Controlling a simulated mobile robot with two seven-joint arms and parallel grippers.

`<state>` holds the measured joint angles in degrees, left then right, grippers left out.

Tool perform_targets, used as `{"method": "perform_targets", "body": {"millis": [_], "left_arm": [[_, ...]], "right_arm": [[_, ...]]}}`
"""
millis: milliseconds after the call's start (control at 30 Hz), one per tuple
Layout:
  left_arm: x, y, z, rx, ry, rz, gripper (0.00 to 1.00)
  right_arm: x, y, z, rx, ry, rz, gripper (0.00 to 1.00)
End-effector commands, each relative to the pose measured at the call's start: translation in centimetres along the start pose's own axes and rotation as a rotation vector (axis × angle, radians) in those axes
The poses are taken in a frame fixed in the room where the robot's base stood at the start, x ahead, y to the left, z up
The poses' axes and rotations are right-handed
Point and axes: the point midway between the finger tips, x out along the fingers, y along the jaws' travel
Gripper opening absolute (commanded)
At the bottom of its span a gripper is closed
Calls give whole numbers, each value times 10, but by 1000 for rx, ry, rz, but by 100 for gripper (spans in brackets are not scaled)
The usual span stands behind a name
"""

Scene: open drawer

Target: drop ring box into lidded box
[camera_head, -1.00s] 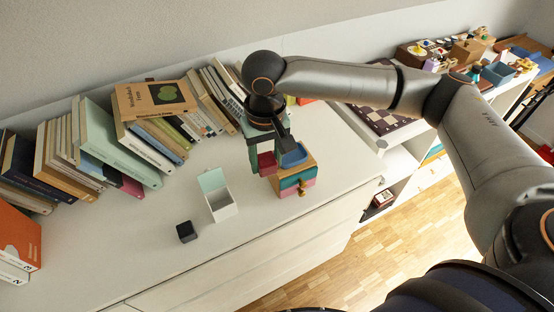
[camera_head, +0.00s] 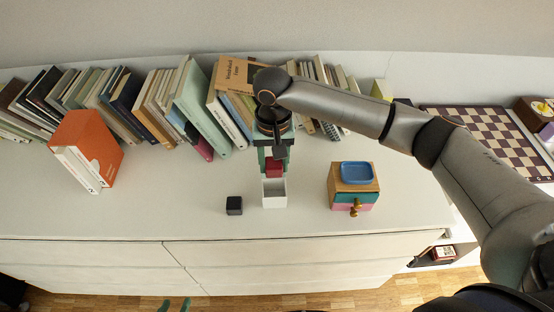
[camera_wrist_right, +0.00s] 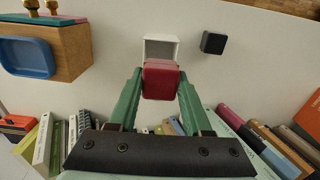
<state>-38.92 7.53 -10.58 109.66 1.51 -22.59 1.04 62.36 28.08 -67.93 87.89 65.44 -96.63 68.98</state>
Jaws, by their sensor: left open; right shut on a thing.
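The ring box (camera_head: 274,168) is a small red box. My right gripper (camera_head: 274,158) is shut on it; the right wrist view shows the ring box (camera_wrist_right: 160,82) between the green fingers. The lidded box (camera_head: 274,201) is white and open at the top, standing on the cabinet top. In the head view the ring box is just above and behind its opening; I cannot tell whether it is over the opening. The lid is mostly hidden behind the gripper. The lidded box also shows in the right wrist view (camera_wrist_right: 160,38). My left gripper (camera_head: 174,304) is open, only its green fingertips showing at the bottom edge.
A black cube (camera_head: 234,205) stands left of the lidded box. A small wooden drawer box (camera_head: 342,190) with a blue tray (camera_head: 357,173) on top is to the right. Books line the wall behind, and an orange book (camera_head: 92,142) stands at left. The front left cabinet top is clear.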

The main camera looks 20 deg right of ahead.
Motion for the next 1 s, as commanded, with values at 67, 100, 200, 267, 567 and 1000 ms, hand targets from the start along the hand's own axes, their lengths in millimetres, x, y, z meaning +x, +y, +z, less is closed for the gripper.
{"method": "perform_targets", "body": {"millis": [67,100,200,267,567,1000], "left_arm": [[2,0,2,0,0,0,50],[3,0,3,0,0,0,50],[7,-1,8,0,1,0,50],[10,-1,11,0,1,0,50],[30,-3,33,0,1,-1,50],[42,-4,46,0,0,-1,50]], "right_arm": [[2,0,0,1,0,0,0],[4,0,0,1,0,0,0],[8,0,0,1,1,0,0],[11,0,0,1,1,0,0],[30,1,0,0,1,1,0],[57,0,0,1,-2,0,0]]}}
